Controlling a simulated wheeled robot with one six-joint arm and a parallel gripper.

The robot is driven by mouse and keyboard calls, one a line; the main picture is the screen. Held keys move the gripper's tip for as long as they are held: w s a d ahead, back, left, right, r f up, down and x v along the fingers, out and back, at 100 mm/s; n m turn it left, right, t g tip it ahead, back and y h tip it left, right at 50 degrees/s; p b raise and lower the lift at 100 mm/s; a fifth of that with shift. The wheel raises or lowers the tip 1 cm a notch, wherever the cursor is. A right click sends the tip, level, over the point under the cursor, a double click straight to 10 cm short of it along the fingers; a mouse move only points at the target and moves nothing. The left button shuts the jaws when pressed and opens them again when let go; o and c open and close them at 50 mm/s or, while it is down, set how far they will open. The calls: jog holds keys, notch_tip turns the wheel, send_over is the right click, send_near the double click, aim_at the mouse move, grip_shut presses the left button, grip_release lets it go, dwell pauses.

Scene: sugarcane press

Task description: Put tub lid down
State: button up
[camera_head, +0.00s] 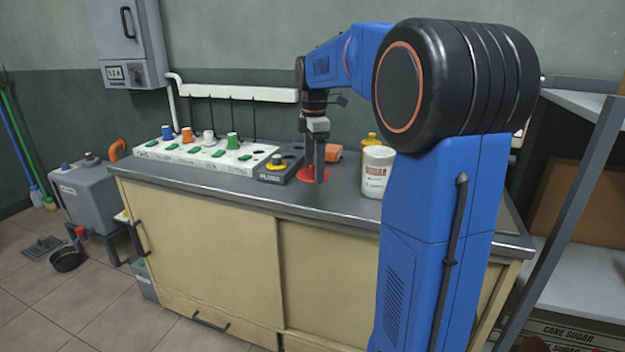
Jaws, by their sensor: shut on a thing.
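My gripper (319,178) points straight down over the steel counter. It is shut on the red round tub lid (306,175), which lies flat at counter level or just above it; I cannot tell if it touches. The fingers hide part of the lid. The white sugar tub (376,176) with red lettering stands upright to the right of the lid, apart from it, with no red lid on its top.
A white rack (205,152) with coloured plugs and a dark block (290,162) with a yellow piece are left of the lid. An orange object (334,152) and a yellow container (371,140) stand behind. The counter's front strip (250,192) is clear.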

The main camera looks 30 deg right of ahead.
jog(key=shift+f, duration=2.05)
jog(key=o, duration=1)
jog(key=shift+f, duration=0.1)
notch_tip(320, 180, up, 12)
jog(key=shift+r, duration=0.1)
jog(key=s+a+f+m+t, duration=0.1)
jog(key=s+a+f+m, duration=0.4)
jog(key=s, duration=0.5)
jog(key=s+a+f+m+t, duration=0.2)
jog(key=s+a+f+m, duration=0.3)
jog(key=s+f, duration=0.3)
jog(key=s+a+f+m+t, duration=0.1)
jog(key=s+a+f+m, duration=0.3)
jog(key=s, duration=0.8)
jog(key=shift+s+a+f+m+t, duration=0.1)
jog(key=shift+a+f+m+t, duration=0.1)
jog(key=shift+a+f, duration=0.4)
jog(key=shift+s+a+f+m+t, duration=0.15)
jog(key=shift+a+f, duration=0.25)
jog(key=shift+f, duration=0.4)
